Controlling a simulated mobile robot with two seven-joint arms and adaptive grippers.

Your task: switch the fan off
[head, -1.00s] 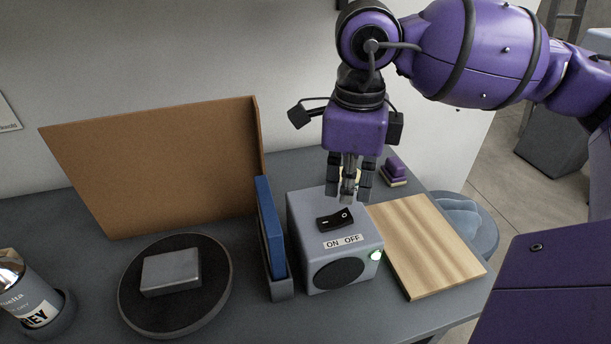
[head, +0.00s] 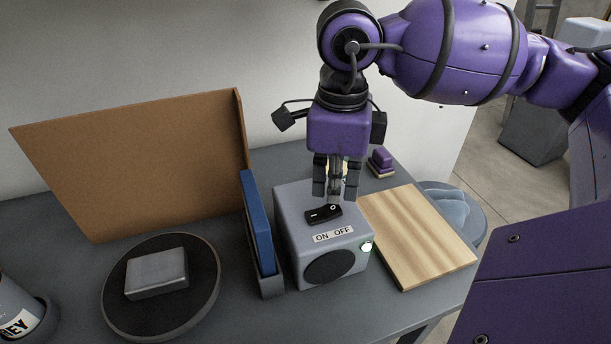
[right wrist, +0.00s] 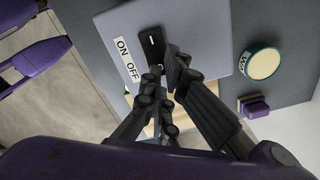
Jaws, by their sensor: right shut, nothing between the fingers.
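The fan is a grey box (head: 290,222) with a dark round grille (head: 329,267) on its front. A black rocker switch (head: 323,214) sits on its top, above an "ON OFF" label (head: 333,234). A small lamp (head: 366,247) at the front right corner glows whitish green. My right gripper (head: 337,197) is shut and empty, pointing down close to the OFF end of the switch; I cannot tell whether it touches. In the right wrist view the fingertips (right wrist: 168,68) are near that end of the switch (right wrist: 152,46). My left gripper is not in view.
A blue panel (head: 260,222) in a grey holder stands close left of the fan. A wooden board (head: 418,235) lies right. A purple-topped block (head: 381,160) and a round tin (right wrist: 260,64) are behind. A metal block (head: 156,273) rests on a round dark plate (head: 112,300).

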